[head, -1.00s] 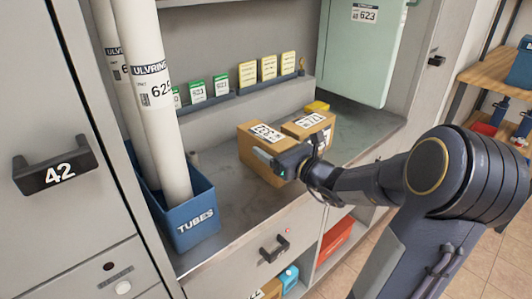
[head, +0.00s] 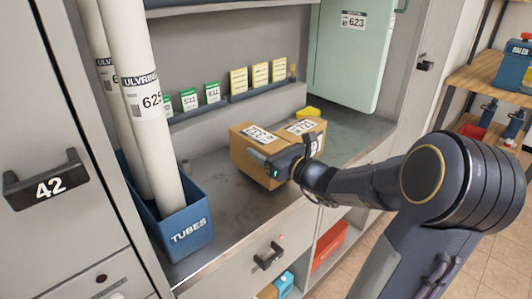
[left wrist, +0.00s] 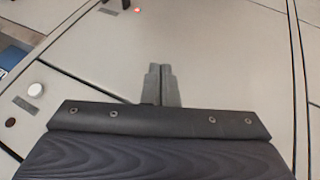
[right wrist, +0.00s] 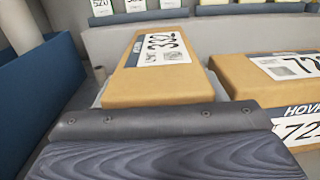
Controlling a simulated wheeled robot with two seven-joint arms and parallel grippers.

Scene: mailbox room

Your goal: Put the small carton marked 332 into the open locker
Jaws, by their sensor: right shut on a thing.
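The small carton marked 332 (head: 250,150) is brown with a white label on top, at the counter in the alcove. It also shows in the right wrist view (right wrist: 130,87). My right gripper (head: 283,163) is shut on it from the near side; the fingers are mostly hidden. I cannot tell whether the carton still touches the counter. My left gripper (left wrist: 160,85) is empty and its fingers are together, in front of grey locker fronts; it is outside the head view. A pale green door (head: 348,60) marked 623 stands at the upper right. I cannot tell which locker is open.
A second brown carton (head: 313,128) stands close on the right of carton 332; its label is partly legible. A blue bin (head: 187,235) marked TUBES holds long white tubes (head: 150,110) on the left. Green and yellow boxes (head: 238,80) line the ledge behind. Counter between bin and cartons is clear.

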